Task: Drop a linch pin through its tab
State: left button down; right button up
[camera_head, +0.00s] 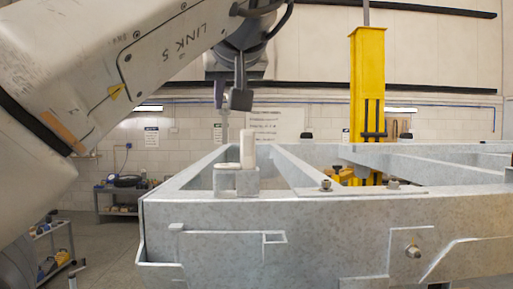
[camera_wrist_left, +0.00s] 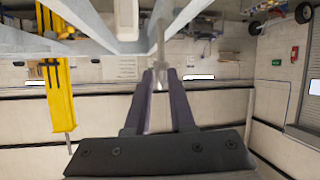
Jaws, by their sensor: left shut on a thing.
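My left gripper (camera_head: 232,97) comes down from the upper left and is shut on the linch pin. The linch pin (camera_head: 224,128) is a thin grey pin hanging below the fingers. In the left wrist view the pin (camera_wrist_left: 160,45) shows between the tips of the two dark fingers (camera_wrist_left: 160,75). Below it in the head view, a small grey tab bracket (camera_head: 240,186) sits on top of the frame's front rail. A pale upright post (camera_head: 247,150) stands at this bracket. The pin appears above and slightly left of the post; its depth is hard to tell. My right gripper is not in view.
The galvanised trailer frame (camera_head: 300,235) fills the lower right, with open bays between its rails. A yellow jack post (camera_head: 367,85) rises behind the bracket to the right. Shelving (camera_head: 122,197) stands at the left wall. The space around the pin looks clear.

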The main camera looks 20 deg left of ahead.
aim_at(226, 127)
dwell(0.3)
pick_arm(q)
jog(key=shift+d+f+n+g+y+b, duration=0.2)
jog(key=shift+f+b, duration=0.35)
jog(key=shift+f, duration=0.4)
jog(key=shift+a+f+n+g+y+b, duration=0.1)
jog(key=shift+f+y+b, duration=0.3)
jog(key=shift+f, duration=0.5)
jog(key=shift+f+b, duration=2.15)
jog(key=shift+f, duration=0.7)
jog(key=c, duration=0.7)
grip_release()
jog(key=shift+s+d, duration=0.1)
